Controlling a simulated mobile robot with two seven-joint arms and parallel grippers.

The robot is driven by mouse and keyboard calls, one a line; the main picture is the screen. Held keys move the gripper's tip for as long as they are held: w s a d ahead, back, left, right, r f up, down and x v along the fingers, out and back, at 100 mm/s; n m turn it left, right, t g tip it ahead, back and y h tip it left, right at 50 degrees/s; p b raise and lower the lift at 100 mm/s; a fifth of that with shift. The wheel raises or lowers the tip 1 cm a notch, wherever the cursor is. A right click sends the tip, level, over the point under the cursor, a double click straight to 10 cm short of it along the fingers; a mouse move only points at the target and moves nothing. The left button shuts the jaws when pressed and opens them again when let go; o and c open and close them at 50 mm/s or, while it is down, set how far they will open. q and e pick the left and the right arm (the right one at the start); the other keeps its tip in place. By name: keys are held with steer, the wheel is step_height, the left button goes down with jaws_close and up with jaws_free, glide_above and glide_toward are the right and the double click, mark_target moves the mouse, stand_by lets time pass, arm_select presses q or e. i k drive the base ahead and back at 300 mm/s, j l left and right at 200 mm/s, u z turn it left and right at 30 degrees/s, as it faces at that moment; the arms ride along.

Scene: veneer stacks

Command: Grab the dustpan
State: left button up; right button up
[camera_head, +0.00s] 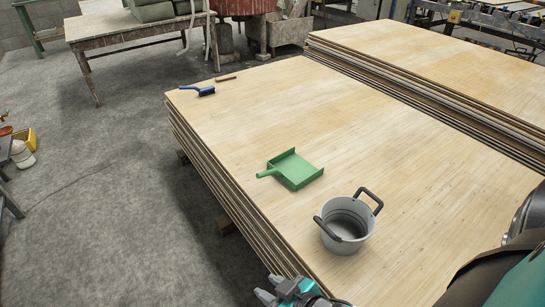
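A green dustpan (297,170) lies on the front veneer stack (400,130), near its left edge. Its short handle points left toward that edge. My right gripper (266,287) is at the bottom of the view, by the stack's near left edge. Its two grey fingers point left and look apart, with nothing seen between them. It is well below the dustpan in the picture and does not touch it. My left gripper is not in view.
A grey pot (347,225) with two dark handles stands on the stack just right of and nearer than the dustpan. A blue brush (198,91) and a small brown piece (226,78) lie at the far left corner. Clear veneer surrounds the dustpan's far side.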

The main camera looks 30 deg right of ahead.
mark_target(295, 171)
steer(key=i+z, duration=0.15)
steer(key=i, duration=0.5)
steer(key=i+j+z, duration=0.2)
steer(key=i, duration=0.45)
steer(key=i+j+z, duration=0.2)
steer(key=i+z, duration=0.2)
steer(key=i+j+z, duration=0.3)
steer(key=z, duration=0.15)
steer(key=i+j+z, duration=0.4)
